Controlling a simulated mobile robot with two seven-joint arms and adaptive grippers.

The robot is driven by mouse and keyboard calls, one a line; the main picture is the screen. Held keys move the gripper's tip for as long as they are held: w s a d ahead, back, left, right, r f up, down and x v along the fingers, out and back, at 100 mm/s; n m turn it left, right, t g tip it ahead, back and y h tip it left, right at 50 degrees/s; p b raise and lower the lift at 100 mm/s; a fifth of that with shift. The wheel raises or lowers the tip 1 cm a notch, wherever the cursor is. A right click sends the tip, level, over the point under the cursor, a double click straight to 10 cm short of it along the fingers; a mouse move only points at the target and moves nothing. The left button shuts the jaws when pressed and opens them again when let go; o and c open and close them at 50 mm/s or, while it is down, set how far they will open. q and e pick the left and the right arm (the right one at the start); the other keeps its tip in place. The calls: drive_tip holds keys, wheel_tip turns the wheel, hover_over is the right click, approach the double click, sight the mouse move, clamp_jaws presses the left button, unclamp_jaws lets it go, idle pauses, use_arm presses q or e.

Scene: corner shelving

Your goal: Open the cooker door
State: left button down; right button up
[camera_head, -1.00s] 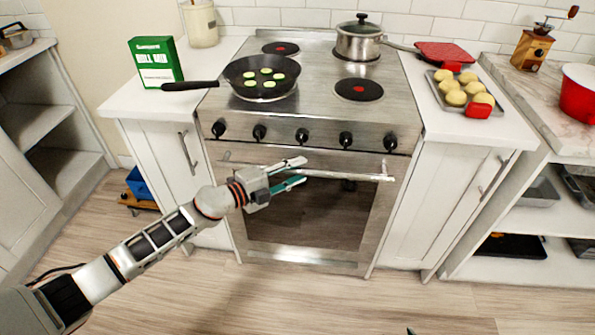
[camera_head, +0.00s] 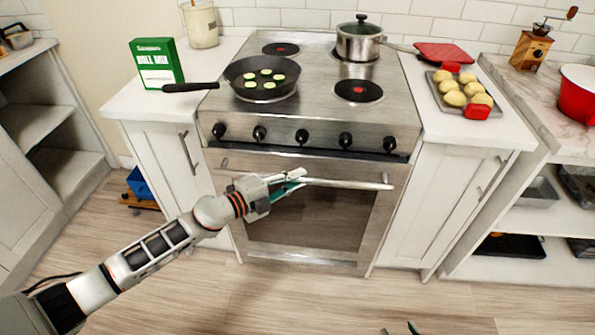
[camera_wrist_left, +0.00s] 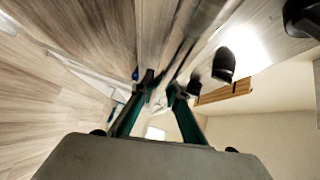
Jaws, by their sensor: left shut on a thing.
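The cooker door (camera_head: 310,215) is a steel front with a dark window, below the row of black knobs. It leans slightly out at the top, with a dark gap under the control panel. Its long bar handle (camera_head: 345,184) runs across the top. My left gripper (camera_head: 300,178) is shut on the handle, left of the bar's right end. In the left wrist view, the fingers (camera_wrist_left: 160,88) come together at the blurred metal bar (camera_wrist_left: 190,45). Only the fingertips of my right gripper (camera_head: 400,329) show at the bottom edge, apart and away from the cooker.
On the cooker top are a frying pan (camera_head: 262,78) with green slices and a lidded pot (camera_head: 358,42). White cabinets flank the cooker on the left (camera_head: 165,150) and right (camera_head: 450,200). The wooden floor (camera_head: 300,295) before the door is clear.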

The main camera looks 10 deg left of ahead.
use_arm(q)
drive_tip(key=s+f+b, duration=0.3)
drive_tip(key=s+f, duration=0.1)
drive_tip(key=s, duration=0.5)
drive_tip(key=s+f+b, duration=0.3)
drive_tip(key=s+f, duration=0.2)
drive_tip(key=s, duration=0.5)
drive_tip(key=s+f+b, duration=0.4)
drive_tip(key=s, duration=0.6)
drive_tip(key=shift+f, duration=0.4)
use_arm(e)
drive_tip(key=f, duration=0.1)
drive_tip(key=a+f, duration=0.1)
drive_tip(key=f, duration=0.1)
drive_tip(key=shift+a+f+y, duration=0.2)
drive_tip(key=shift+a+y, duration=0.1)
drive_tip(key=shift+a, duration=0.1)
drive_tip(key=shift+r, duration=0.1)
